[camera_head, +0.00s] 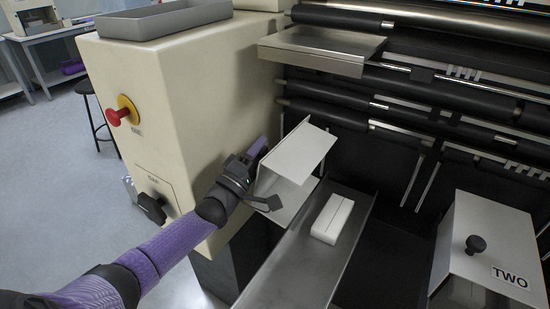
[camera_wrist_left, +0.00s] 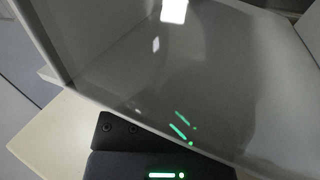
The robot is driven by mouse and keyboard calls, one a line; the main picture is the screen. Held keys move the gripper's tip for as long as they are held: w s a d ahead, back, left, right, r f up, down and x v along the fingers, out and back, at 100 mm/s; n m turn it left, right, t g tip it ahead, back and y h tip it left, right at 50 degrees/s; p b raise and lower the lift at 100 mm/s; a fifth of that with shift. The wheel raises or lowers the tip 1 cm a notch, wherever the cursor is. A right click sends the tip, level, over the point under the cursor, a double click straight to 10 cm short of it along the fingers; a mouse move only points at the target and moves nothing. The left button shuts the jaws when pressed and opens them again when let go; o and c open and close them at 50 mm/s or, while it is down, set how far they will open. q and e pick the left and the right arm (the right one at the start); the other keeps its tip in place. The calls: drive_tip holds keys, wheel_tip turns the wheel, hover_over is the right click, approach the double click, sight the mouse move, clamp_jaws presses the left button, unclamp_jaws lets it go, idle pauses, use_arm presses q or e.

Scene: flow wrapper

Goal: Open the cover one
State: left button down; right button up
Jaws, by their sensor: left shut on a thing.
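A pale grey box-like cover (camera_head: 299,152) with no visible label stands tilted up at the left side of the metal chute. Its open, hollow side faces the chute. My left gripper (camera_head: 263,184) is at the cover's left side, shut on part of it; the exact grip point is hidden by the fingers. In the left wrist view the cover's glossy grey panel (camera_wrist_left: 215,85) fills most of the picture and reflects green lights. The dark gripper body shows at its bottom edge. A second cover (camera_head: 490,245), marked TWO, has a black knob and is down at the right. My right gripper is not in view.
A white block (camera_head: 332,218) lies on the metal chute (camera_head: 305,262). A cream cabinet (camera_head: 190,110) with a red button (camera_head: 118,115) and a black dial stands left. A metal shelf (camera_head: 320,48) and black rollers are behind. Open floor lies at far left.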

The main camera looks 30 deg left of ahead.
use_arm(q)
drive_tip(key=shift+a+f+n+y+b, duration=0.9)
drive_tip(key=shift+a+f+n, duration=0.35)
drive_tip(key=shift+n, duration=0.35)
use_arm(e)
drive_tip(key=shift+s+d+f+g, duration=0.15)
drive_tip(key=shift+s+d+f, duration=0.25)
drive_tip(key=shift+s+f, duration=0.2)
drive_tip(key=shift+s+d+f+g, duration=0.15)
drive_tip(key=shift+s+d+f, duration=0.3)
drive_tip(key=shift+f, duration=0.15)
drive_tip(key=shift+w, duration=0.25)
use_arm(q)
drive_tip(key=shift+c, duration=1.6)
unclamp_jaws()
drive_tip(key=shift+r, duration=0.1)
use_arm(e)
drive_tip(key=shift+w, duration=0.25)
use_arm(q)
drive_tip(key=shift+s, duration=0.1)
